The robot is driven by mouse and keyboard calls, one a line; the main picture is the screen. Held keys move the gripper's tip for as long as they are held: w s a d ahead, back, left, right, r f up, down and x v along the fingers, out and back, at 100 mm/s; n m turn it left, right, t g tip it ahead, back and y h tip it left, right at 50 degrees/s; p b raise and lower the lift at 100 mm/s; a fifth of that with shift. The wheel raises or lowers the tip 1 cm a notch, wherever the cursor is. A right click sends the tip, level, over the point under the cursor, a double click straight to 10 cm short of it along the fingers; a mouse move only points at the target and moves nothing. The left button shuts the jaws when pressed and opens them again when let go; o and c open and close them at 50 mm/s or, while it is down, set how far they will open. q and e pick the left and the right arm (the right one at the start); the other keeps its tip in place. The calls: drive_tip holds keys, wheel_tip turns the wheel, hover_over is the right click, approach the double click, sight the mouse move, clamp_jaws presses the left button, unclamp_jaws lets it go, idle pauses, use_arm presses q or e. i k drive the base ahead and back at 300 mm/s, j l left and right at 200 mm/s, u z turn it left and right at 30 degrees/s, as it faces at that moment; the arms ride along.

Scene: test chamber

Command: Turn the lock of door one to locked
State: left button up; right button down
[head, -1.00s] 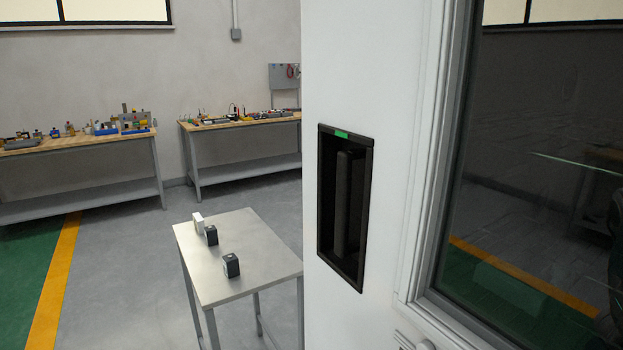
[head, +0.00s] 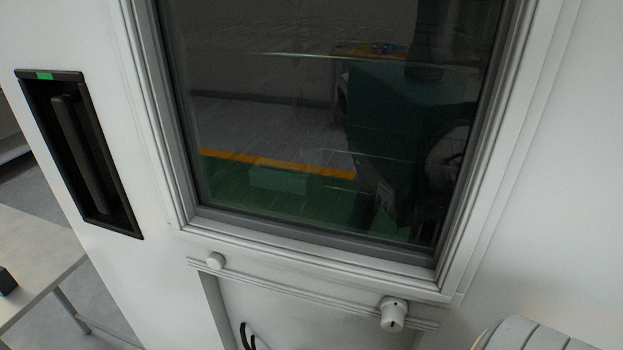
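A white chamber front (head: 100,30) with a large framed dark window (head: 330,110) fills the head view. A recessed black handle (head: 85,155) sits at the left, with a green marker (head: 44,76) at its top. I cannot tell which of these is the lock of door one. Neither of my grippers is in view.
A light table (head: 35,255) stands at the lower left, with a small dark block (head: 7,282) at the picture's edge. Black curved handles (head: 246,337) show below the rail. The window reflects a green floor with an orange stripe.

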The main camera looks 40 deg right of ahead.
sight(395, 310)
drive_tip(key=l+z, duration=0.1)
drive_tip(key=z, duration=0.35)
drive_tip(key=l+z, duration=0.1)
drive_tip(key=z, duration=0.35)
